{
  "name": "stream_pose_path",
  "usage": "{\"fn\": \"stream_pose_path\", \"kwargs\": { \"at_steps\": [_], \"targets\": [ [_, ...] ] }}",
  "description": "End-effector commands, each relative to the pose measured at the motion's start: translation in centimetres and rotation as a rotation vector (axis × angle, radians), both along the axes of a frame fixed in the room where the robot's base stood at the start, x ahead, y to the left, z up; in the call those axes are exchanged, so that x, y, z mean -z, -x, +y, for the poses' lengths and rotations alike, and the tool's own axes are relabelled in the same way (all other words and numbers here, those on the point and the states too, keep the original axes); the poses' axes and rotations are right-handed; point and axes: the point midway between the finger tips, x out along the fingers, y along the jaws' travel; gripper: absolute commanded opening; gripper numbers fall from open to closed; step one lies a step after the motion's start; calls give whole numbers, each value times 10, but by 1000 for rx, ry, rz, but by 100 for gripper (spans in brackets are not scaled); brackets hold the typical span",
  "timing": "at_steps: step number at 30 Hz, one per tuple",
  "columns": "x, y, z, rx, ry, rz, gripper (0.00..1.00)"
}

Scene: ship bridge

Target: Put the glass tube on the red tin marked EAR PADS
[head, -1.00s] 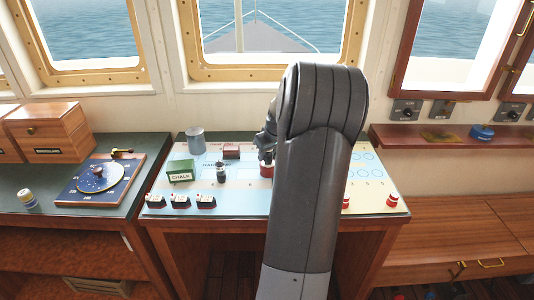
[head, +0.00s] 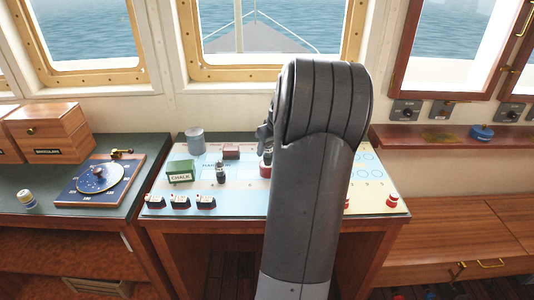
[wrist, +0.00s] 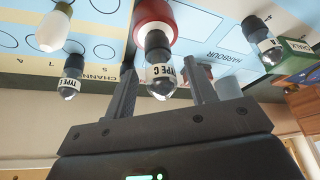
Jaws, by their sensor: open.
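A glass tube with a dark base and a TYPE C label (wrist: 160,75) stands between my gripper's fingers (wrist: 160,95) in the wrist view, which is upside down. My gripper is open, with a finger on each side; contact cannot be told. The tube's base is on or over a round red thing with a pale middle (wrist: 140,25), also partly seen in the head view (head: 265,170). A small dark red box (head: 231,152) lies farther back on the chart table. I cannot read EAR PADS on either red thing. My arm hides part of the table in the head view.
Another labelled tube (head: 221,172), a green CHALK box (head: 180,171) and a grey cylinder (head: 196,141) stand to the left. A further tube (wrist: 72,75) and a white bulb (wrist: 52,30) are close by in the wrist view. Small ship models (head: 180,202) line the front edge.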

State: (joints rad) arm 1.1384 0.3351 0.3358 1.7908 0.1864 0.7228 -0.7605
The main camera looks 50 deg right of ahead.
Motion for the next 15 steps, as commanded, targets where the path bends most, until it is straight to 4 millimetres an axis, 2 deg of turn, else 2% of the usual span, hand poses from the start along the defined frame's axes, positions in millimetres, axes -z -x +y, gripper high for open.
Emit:
{"fn": "stream_pose_path", "kwargs": {
  "at_steps": [1, 6, 10, 15],
  "targets": [
    [-13, 5, 0, 2, 4, -1, 51],
    [-46, 18, 3, 2, 4, -1, 51],
    [-64, 25, 5, 1, 2, -2, 51],
    [-75, 30, 6, 0, 0, 0, 51]
  ]
}}
